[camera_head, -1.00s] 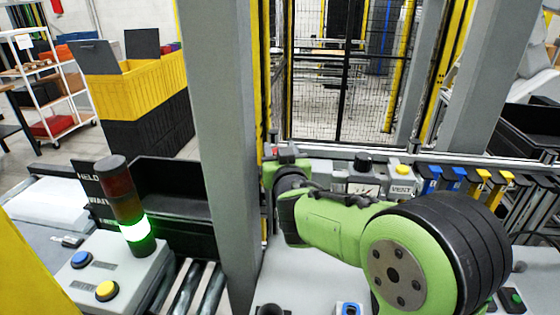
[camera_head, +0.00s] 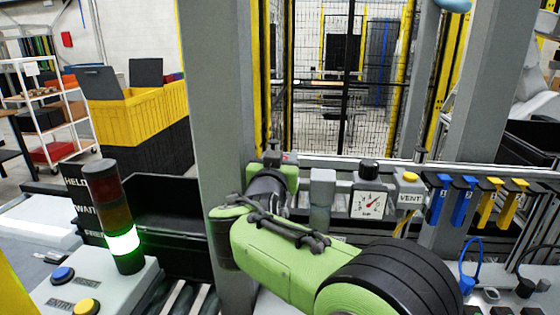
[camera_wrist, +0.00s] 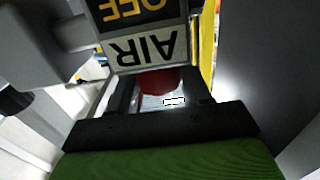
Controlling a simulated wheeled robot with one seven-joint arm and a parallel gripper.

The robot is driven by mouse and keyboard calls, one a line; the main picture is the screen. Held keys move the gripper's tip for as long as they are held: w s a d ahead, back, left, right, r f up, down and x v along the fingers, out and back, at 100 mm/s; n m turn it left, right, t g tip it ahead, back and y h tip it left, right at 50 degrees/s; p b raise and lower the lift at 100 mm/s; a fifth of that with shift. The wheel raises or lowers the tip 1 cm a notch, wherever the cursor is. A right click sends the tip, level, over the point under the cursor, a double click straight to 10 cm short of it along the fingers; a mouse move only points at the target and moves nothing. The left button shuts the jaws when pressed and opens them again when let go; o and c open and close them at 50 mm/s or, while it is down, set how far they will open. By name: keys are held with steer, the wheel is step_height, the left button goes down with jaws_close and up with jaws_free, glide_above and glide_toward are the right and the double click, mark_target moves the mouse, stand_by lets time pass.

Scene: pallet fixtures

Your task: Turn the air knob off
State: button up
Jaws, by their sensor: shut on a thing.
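The red air knob (camera_wrist: 160,80) shows in the wrist view, between the fingers of my gripper (camera_wrist: 160,90). The gripper is shut on it. A white AIR label (camera_wrist: 147,50) and a dark plate with yellow OFF lettering (camera_wrist: 140,12) appear upside down just above the knob. They hide part of it. In the head view my green arm reaches to the rail beside the grey post, and my gripper (camera_head: 273,158) is small there. A bit of red (camera_head: 288,157) shows beside it. The knob's exact angle cannot be told.
A pressure gauge (camera_head: 369,203) with a black-topped regulator and a VENT box (camera_head: 410,190) with a yellow button stand right of my arm. Blue and yellow hooks (camera_head: 463,200) hang further right. A grey post (camera_head: 222,120) stands close on the left, near a lit green stack light (camera_head: 122,242).

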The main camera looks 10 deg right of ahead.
steer(key=shift+f, duration=0.2)
steer(key=o, duration=1)
steer(key=shift+w, duration=0.1)
steer(key=shift+r, duration=0.1)
steer(key=b+v, duration=0.3)
steer(key=v, duration=1.2)
steer(key=shift+s+a, duration=0.2)
steer(key=shift+s, duration=0.15)
